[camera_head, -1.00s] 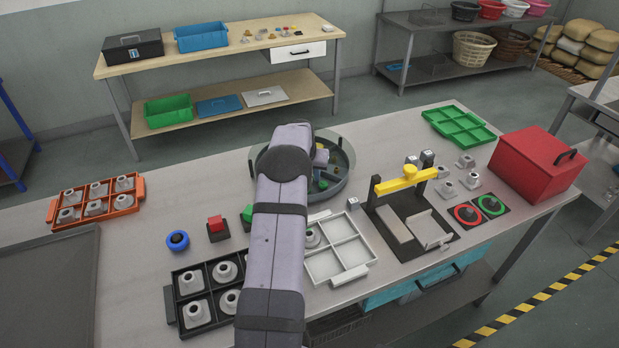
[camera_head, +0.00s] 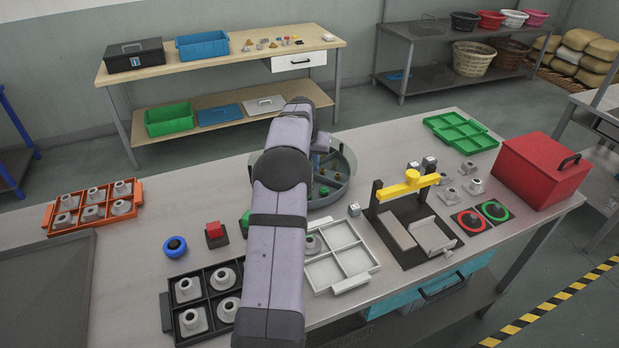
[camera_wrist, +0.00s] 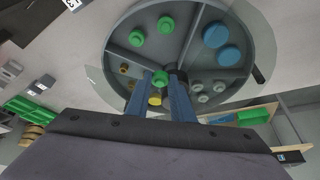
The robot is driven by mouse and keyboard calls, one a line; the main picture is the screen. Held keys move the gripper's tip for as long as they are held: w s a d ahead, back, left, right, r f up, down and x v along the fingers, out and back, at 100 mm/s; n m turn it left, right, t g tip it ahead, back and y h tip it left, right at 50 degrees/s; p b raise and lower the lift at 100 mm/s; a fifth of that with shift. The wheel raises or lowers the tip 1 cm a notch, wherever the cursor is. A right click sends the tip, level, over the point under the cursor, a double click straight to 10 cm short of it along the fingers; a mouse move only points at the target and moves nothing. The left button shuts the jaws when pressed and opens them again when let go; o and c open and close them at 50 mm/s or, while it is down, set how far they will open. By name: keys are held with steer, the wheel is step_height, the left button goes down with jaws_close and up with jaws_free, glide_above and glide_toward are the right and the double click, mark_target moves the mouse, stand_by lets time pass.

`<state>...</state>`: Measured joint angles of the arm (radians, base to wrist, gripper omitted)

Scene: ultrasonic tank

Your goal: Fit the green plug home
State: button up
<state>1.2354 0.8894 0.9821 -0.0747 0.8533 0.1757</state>
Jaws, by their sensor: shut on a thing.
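My gripper (camera_wrist: 160,76) points at the round grey tank (camera_wrist: 112,55) in the wrist view. Its two blue-grey fingers are shut on a small green plug (camera_wrist: 160,79) between the tips. Two other green plugs (camera_wrist: 137,38) (camera_wrist: 166,24) sit in one compartment of the tank. In the head view the tank (camera_head: 346,185) stands behind my arm, which hides its left part. The fingers and the held plug are hidden there. I cannot tell how far above the tank floor the held plug is.
Blue discs (camera_wrist: 216,35), grey plugs (camera_wrist: 204,98) and a yellow plug (camera_wrist: 154,100) lie in the tank, between divider walls. A white tray (camera_head: 340,257), a black tray (camera_head: 166,310) and a yellow-topped fixture (camera_head: 405,186) stand nearby.

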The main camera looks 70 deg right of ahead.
steer(key=shift+r, duration=1.5)
step_height(320, 180, up, 12)
steer(key=s+p, duration=0.1)
steer(key=p, duration=0.2)
steer(key=shift+s+a+r+p, duration=1.05)
steer(key=shift+s+a, duration=0.5)
steer(key=shift+a, duration=1.55)
steer(key=s+a+f+p, duration=0.1)
steer(key=s+a+f, duration=0.3)
steer(key=a+f, duration=1)
steer(key=shift+s+a+f, duration=0.2)
steer(key=shift+a+f, duration=0.2)
steer(key=shift+f, duration=0.3)
steer(key=shift+f, duration=0.1)
steer(key=shift+f+b, duration=2.65)
steer(key=shift+f, duration=0.45)
